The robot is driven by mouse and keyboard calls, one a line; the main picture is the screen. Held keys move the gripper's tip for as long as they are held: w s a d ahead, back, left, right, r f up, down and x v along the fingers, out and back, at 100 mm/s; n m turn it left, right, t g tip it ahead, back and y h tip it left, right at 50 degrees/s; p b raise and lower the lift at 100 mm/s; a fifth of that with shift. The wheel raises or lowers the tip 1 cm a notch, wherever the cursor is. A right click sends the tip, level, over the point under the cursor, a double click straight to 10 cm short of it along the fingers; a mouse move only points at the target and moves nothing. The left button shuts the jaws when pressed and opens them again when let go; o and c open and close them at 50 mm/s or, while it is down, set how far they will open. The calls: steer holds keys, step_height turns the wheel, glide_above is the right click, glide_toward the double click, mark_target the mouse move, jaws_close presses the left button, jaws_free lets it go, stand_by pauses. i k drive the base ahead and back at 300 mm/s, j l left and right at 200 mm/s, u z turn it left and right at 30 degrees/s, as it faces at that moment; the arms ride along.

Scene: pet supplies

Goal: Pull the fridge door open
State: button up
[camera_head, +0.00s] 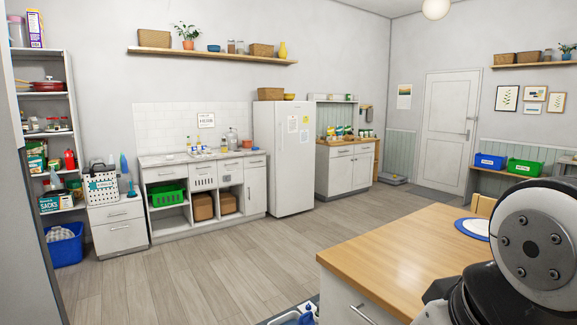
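The white fridge (284,165) stands against the back wall, across the room from me. It is tall and narrow, and its door looks shut. Papers are stuck on the upper part of the door. I cannot make out a handle clearly at this distance. Part of my own arm shows at the lower right, black and white with a round bolted cap. My gripper is not in view. Nothing of mine is near the fridge.
A wooden-topped counter (395,244) fills the lower right, close to me. A low cabinet with sink items (250,190) stands left of the fridge and another cabinet (349,170) right of it. The wood floor (235,255) before the fridge is clear.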

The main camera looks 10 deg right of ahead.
mark_target(295, 150)
steer(key=z, duration=0.25)
steer(key=i+j+u, duration=0.45)
steer(key=i+u, duration=0.15)
steer(key=i, duration=0.25)
steer(key=i+j+u, duration=0.1)
steer(key=i+u, duration=0.4)
steer(key=i, duration=1.3)
steer(key=i+j+z, duration=0.15)
steer(key=i, duration=1.7)
steer(key=i+j+z, duration=0.2)
steer(key=i, duration=1.45)
steer(key=i+l+z, duration=0.1)
steer(key=i+z, duration=0.5)
steer(key=z, duration=0.25)
steer(key=i+z, duration=0.4)
steer(key=i+l+z, duration=0.1)
steer(key=i+z, duration=0.65)
steer(key=i+u, duration=0.2)
steer(key=i, duration=0.25)
steer(key=i+l+u, duration=0.2)
steer(key=i, duration=0.25)
steer(key=i+u, duration=0.25)
steer(key=i, duration=0.25)
steer(key=i+l+u, duration=0.2)
steer(key=i+l, duration=0.1)
steer(key=i, duration=0.1)
